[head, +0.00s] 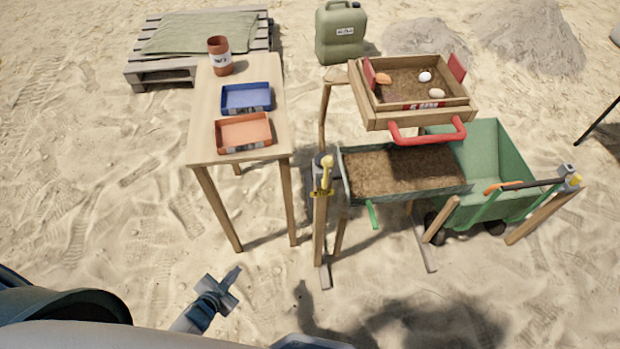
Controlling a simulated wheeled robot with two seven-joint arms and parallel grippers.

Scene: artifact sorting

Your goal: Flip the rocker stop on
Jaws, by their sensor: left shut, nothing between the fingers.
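A yellow lever-like piece (326,172) sits on a grey fitting at the top of the front wooden post, left of the soil trough. It looks like the rocker stop, standing roughly upright; its exact setting is too small to tell. The wooden sieve box (366,106) with a red handle (428,136) sits above the trough, holding soil and several small finds. My left gripper (236,272) is shut and empty, low over the sand, in front of and left of the post, well apart from it. My right gripper is not in view.
A wooden table (205,115) at left carries a blue tray (247,98), an orange tray (244,134) and a brown jar (219,56). An orange-handled bar (530,184) juts from the right post. Sand before the post is clear.

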